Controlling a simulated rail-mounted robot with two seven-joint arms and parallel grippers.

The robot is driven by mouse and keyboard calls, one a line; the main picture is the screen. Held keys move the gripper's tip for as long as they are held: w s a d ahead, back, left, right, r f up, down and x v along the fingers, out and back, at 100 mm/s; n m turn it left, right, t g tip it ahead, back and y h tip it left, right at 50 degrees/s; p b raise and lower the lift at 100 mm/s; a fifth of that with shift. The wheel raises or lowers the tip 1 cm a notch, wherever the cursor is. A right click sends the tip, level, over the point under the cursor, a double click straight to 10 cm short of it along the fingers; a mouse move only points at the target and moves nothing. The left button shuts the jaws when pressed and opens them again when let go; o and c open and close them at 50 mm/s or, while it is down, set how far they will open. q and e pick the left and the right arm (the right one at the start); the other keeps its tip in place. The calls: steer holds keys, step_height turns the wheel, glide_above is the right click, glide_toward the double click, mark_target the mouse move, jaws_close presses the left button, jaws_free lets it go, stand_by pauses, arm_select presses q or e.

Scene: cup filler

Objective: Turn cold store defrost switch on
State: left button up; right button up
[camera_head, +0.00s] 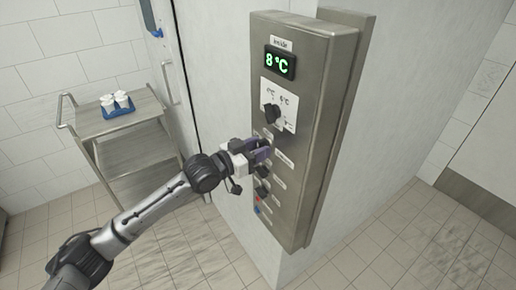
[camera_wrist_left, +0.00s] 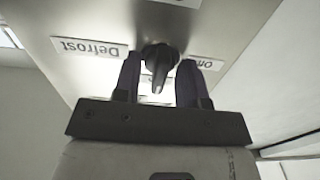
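The steel control panel (camera_head: 318,120) hangs on the corner of a white wall, with a green display (camera_head: 280,63) reading 8°C. My left gripper (camera_head: 264,150) reaches the middle of the panel from the left. In the left wrist view, a black rotary knob (camera_wrist_left: 160,62) sits between the two fingers of my left gripper (camera_wrist_left: 158,72). The fingers stand open, one on each side of it, with small gaps visible. An upside-down "Defrost" label (camera_wrist_left: 89,49) is left of the knob, and an "Off" label (camera_wrist_left: 207,65) is right. In the head view the gripper hides most of this knob. My right gripper is out of view.
A larger dial (camera_head: 271,113) sits above my gripper on the panel. A steel cart (camera_head: 118,125) with a blue tray of white cups stands left. The tiled floor around is clear.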

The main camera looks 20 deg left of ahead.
arm_select(q)
steer(key=b+v, duration=0.1)
steer(key=v, duration=1.2)
steer(key=shift+s+a, duration=0.2)
steer(key=shift+s, duration=0.15)
steer(key=s+a+f+m+g+y, duration=0.15)
steer(key=a+f+y, duration=0.3)
steer(key=y, duration=0.65)
steer(key=s+d+f+n+g, duration=0.2)
steer(key=s+d+f+g, duration=0.1)
steer(key=s+f, duration=0.75)
steer(key=s+d+f+n+g, duration=0.2)
steer(key=s+d+f+g, duration=0.2)
steer(key=s+f, duration=0.6)
steer(key=s+d+f+n+g, duration=0.3)
steer(key=s+f, duration=0.5)
steer(key=s, duration=0.4)
step_height(320, 180, up, 23)
steer(key=p, duration=2.3)
steer(key=shift+w+r+h, duration=0.15)
steer(key=shift+r+h, duration=0.05)
steer(key=shift+h, duration=0.2)
